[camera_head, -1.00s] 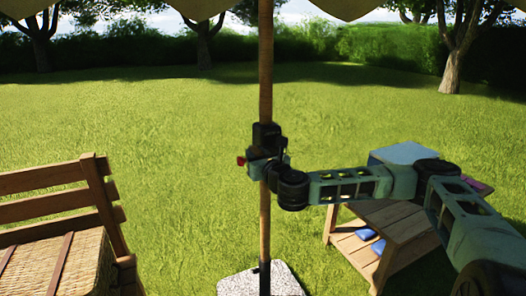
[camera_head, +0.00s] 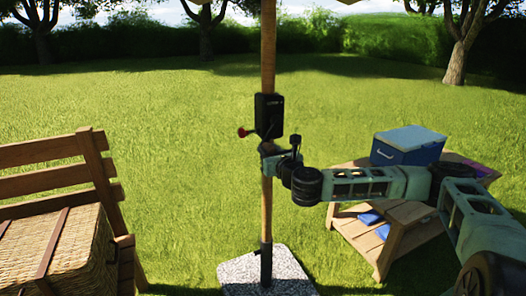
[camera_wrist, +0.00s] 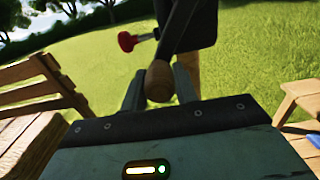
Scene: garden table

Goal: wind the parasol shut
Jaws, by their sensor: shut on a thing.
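The parasol's wooden pole (camera_head: 267,215) stands upright in the middle of the head view. A black crank housing (camera_head: 268,113) is fixed to it, with a red knob (camera_head: 242,132) on its left side. It also shows in the wrist view (camera_wrist: 195,22). My gripper (camera_head: 268,150) is just below the housing, in front of the pole. In the wrist view, its fingers are shut on the rounded wooden crank handle (camera_wrist: 160,84), and the dark crank arm (camera_wrist: 176,28) runs up from it. Only slivers of the canopy (camera_head: 352,1) show at the top edge; the rest is out of view.
A wooden bench (camera_head: 45,180) with a wicker hamper (camera_head: 75,245) stands at left. A wooden side table (camera_head: 400,230) with a blue cooler (camera_head: 407,148) stands at right. The pole rises from a speckled base (camera_head: 240,270). Open lawn lies behind.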

